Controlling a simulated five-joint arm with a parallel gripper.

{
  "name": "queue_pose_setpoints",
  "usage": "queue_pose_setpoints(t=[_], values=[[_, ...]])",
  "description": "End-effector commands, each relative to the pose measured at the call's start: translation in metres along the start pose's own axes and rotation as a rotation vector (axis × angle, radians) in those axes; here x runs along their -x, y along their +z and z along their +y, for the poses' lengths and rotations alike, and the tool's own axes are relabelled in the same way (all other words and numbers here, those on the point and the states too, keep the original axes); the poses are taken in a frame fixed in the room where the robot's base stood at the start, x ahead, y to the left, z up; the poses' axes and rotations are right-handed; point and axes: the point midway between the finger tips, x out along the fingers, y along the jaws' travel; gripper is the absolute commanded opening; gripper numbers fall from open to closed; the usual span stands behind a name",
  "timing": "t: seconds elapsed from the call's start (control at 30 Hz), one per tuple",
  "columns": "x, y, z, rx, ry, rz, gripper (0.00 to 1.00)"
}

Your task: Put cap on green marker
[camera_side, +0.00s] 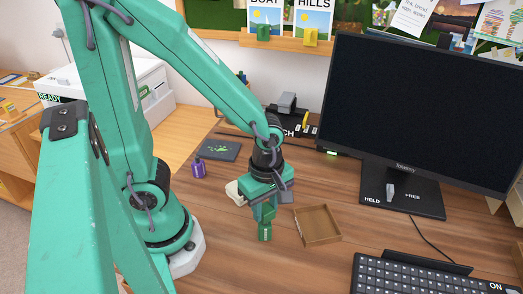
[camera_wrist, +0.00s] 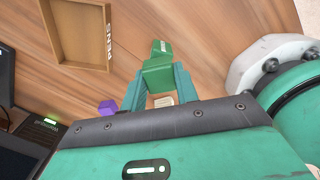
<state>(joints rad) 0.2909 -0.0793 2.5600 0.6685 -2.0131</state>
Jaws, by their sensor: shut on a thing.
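My gripper (camera_side: 265,206) points down over the desk and is shut on a green piece (camera_side: 264,232). In the wrist view my gripper (camera_wrist: 158,84) has its two teal fingers around the same green piece (camera_wrist: 159,64), which has a wide part and a narrower end with a small white label. I cannot tell whether this is the marker, its cap or both together. In the side view its lower end is close to the desk; contact is unclear. No separate green marker or cap shows clearly elsewhere.
A shallow brown tray (camera_side: 336,237), marked PENS in the wrist view (camera_wrist: 107,58), lies right of my gripper. A purple bottle-like thing (camera_side: 198,168) and dark mat (camera_side: 211,150) are left. A cream thing (camera_side: 235,191) sits close behind. The monitor (camera_side: 420,110) and keyboard (camera_side: 425,278) are right.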

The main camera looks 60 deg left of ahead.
Motion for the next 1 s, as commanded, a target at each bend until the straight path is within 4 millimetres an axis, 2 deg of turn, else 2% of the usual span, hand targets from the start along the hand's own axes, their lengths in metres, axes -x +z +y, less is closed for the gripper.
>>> queue_pose_setpoints(t=[0.97,1.0], values=[[-0.0018,0.0000,0.0001,0.000,-0.003,0.001,0.09],[-0.0017,0.0000,0.0001,0.000,-0.003,0.001,0.32]])
